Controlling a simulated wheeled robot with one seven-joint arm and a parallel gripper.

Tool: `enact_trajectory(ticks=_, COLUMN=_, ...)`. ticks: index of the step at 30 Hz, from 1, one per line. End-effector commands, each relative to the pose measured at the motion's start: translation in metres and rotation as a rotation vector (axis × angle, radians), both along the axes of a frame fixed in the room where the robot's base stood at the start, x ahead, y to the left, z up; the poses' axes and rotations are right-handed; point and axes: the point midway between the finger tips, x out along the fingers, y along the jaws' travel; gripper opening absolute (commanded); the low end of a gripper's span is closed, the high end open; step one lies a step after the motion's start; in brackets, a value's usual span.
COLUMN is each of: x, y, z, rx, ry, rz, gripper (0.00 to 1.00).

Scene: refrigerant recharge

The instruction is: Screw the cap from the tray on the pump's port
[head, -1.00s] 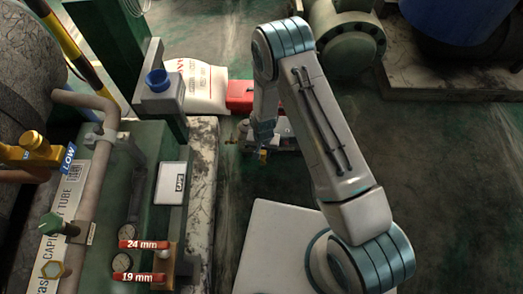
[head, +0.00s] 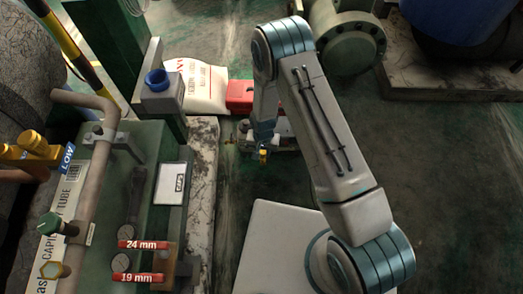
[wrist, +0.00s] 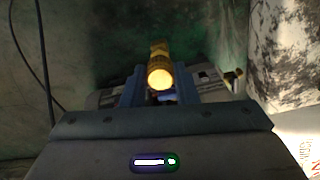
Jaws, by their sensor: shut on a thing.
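My gripper (wrist: 160,92) is shut on a yellow brass-coloured piece, which looks like the cap (wrist: 160,76). In the head view the cap (head: 263,155) shows as a small yellow spot below my gripper (head: 263,140), over the floor. Behind the gripper is a low grey machine, apparently the pump (head: 288,143), mostly hidden by my arm. In the wrist view parts of the pump (wrist: 108,97) show on both sides of the fingers. I cannot make out the tray.
A red box (head: 240,93) and a white sack (head: 205,88) stand behind the pump. Open floor lies right of my arm.

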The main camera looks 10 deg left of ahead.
Motion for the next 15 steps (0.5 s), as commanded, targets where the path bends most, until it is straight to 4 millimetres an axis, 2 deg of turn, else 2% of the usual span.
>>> enact_trajectory(ticks=15, x=-0.0001, y=0.0, z=-0.0054, rx=0.0, ry=0.0, rz=0.0, gripper=0.05)
